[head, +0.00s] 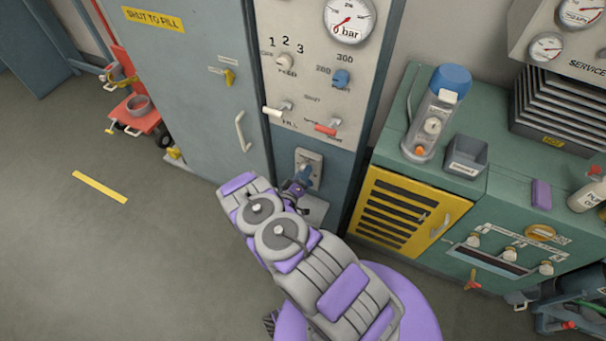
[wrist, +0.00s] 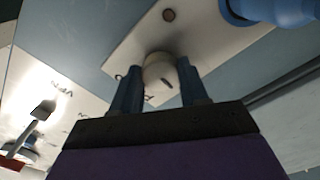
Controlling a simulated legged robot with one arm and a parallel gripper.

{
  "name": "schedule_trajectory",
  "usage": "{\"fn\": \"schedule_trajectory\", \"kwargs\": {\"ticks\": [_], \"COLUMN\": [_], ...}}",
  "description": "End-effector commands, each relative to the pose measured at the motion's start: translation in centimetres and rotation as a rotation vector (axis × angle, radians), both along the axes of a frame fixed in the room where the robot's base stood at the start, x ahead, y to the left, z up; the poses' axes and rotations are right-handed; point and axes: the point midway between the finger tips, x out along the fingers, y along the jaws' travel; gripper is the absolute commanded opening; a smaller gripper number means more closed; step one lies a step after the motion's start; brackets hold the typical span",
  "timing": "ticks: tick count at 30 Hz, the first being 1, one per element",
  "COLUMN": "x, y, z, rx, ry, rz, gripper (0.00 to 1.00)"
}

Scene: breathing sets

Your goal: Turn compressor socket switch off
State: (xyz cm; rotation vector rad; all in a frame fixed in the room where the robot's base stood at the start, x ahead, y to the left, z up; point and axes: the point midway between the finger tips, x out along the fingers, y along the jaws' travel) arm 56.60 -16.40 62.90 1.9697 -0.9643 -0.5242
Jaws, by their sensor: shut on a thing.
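The compressor socket (head: 311,158) is a pale plate low on the blue-grey panel front, just above my gripper (head: 297,187). In the wrist view, the socket plate (wrist: 125,52) shows tilted, with a round cream switch knob (wrist: 158,68) on it. My gripper (wrist: 160,80) has its two blue fingers on either side of this knob, shut on it. A short dark mark shows on the knob's face. A blue plug (wrist: 262,10) sits beside the knob on the plate. In the head view my gripper hides the knob.
Above the socket are a fill lever (head: 275,111), a red-handled lever (head: 327,129) and a 0 bar gauge (head: 349,18). A grey cabinet door with a handle (head: 242,131) stands left, a yellow vented panel (head: 400,213) right.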

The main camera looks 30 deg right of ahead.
Motion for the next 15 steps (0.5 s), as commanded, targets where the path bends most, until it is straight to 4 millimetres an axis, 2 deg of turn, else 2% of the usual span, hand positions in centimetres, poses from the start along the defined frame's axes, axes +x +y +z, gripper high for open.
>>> {"fn": "schedule_trajectory", "kwargs": {"ticks": [10,11,15], "x": [0.45,0.45,0.35], "y": [0.44,0.44,0.36], "z": [0.03,0.04,0.04], "rx": [0.001,0.001,0.001], "ry": [-0.002,-0.002,-0.002], "rz": [0.013,0.013,0.010], "gripper": [0.13,0.45,0.58]}}
